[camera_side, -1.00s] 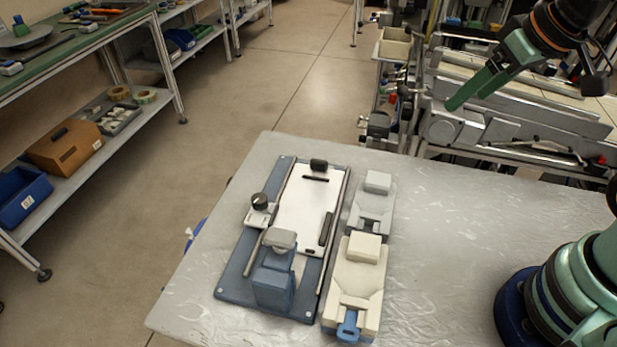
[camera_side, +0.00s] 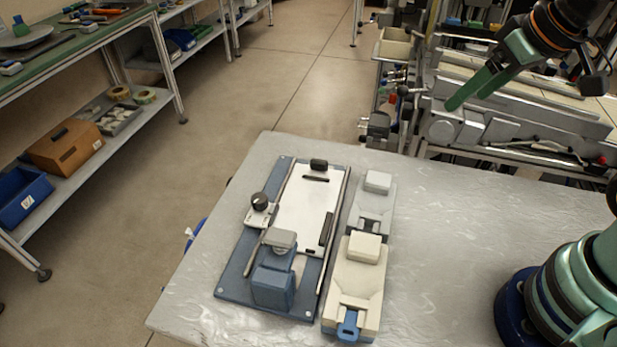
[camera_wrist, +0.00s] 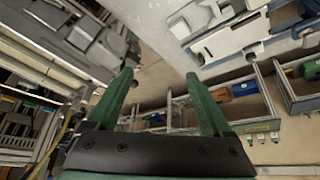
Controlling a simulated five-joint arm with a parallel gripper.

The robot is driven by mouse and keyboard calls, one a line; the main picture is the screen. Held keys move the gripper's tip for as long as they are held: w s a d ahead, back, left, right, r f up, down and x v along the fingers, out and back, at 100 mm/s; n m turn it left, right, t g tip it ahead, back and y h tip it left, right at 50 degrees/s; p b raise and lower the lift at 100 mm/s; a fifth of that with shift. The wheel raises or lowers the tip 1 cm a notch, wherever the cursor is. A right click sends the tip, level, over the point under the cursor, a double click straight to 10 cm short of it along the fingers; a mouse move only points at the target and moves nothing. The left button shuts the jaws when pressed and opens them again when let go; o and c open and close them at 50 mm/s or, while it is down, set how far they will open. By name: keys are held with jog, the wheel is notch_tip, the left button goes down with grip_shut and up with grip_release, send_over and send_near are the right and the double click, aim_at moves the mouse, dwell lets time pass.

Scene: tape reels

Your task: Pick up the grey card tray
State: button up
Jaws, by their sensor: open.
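The grey card tray (camera_side: 371,208) lies on the table, right of the blue fixture, with a pale grey block on its far end. A similar cream tray (camera_side: 354,290) with a blue tab lies directly in front of it. My gripper (camera_side: 467,94) is raised at the upper right, well above and apart from the grey tray. In the wrist view my gripper (camera_wrist: 160,75) shows two green fingers spread wide with nothing between them. Pale grey parts show at the top of the wrist view; I cannot tell for sure which is the tray.
The blue fixture (camera_side: 235,283) carries a white plate (camera_side: 303,215), a black knob and a blue block, close on the tray's left. The table (camera_side: 480,230) is bare right of the trays. A conveyor (camera_side: 520,130) stands behind the table; shelves (camera_side: 95,150) stand at left.

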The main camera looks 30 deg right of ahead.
jog(key=shift+o, duration=0.6)
jog(key=shift+w, duration=0.1)
jog(key=n+g, duration=0.6)
jog(key=n, duration=0.3)
send_over(379, 179)
jog(key=f, duration=1.9)
jog(key=shift+w+d, duration=0.15)
jog(key=shift+d, duration=0.1)
jog(key=shift+a+f, duration=0.15)
jog(key=shift+f, duration=1.2)
jog(key=shift+a+f, duration=0.1)
jog(key=shift+f, duration=1.2)
grip_shut()
